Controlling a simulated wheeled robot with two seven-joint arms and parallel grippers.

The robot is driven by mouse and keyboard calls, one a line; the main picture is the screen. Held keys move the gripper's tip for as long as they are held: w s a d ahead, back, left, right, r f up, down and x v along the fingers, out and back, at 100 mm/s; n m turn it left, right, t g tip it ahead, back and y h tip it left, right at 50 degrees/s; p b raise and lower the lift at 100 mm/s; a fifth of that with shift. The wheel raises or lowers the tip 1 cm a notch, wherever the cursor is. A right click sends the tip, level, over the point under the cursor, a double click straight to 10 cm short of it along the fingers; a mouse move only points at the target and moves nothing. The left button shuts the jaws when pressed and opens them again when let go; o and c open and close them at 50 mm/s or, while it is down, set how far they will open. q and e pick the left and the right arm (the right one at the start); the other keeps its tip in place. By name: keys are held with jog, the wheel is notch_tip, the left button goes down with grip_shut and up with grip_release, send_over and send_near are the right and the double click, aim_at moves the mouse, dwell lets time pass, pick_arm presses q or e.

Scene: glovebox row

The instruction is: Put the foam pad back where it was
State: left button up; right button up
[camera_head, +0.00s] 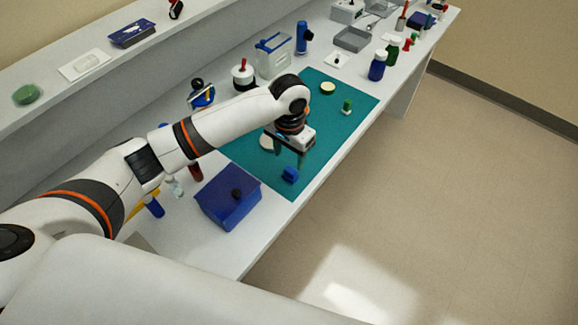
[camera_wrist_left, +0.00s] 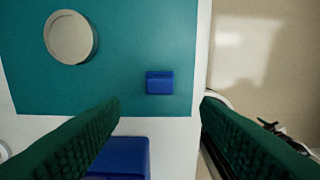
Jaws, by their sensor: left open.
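A small blue block (camera_head: 290,175), which may be the foam pad, lies on the teal mat (camera_head: 350,92) near its front corner. In the left wrist view the blue block (camera_wrist_left: 159,82) lies on the mat, just ahead of the fingertips and between their lines. My left gripper (camera_head: 289,160) is open and empty above the mat, pointing down close to the block; its green fingers also show in the left wrist view (camera_wrist_left: 160,108). My right gripper is not in view.
A blue lidded box (camera_head: 230,198) stands nearer than the mat. A pale round dish (camera_wrist_left: 70,37) lies on the mat, partly behind the gripper in the head view. A green-topped piece (camera_head: 347,107) and yellowish disc (camera_head: 327,87) lie farther along. Bottles and containers line the back.

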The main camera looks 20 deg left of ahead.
aim_at(289, 172)
pick_arm(q)
jog(key=shift+r, duration=2)
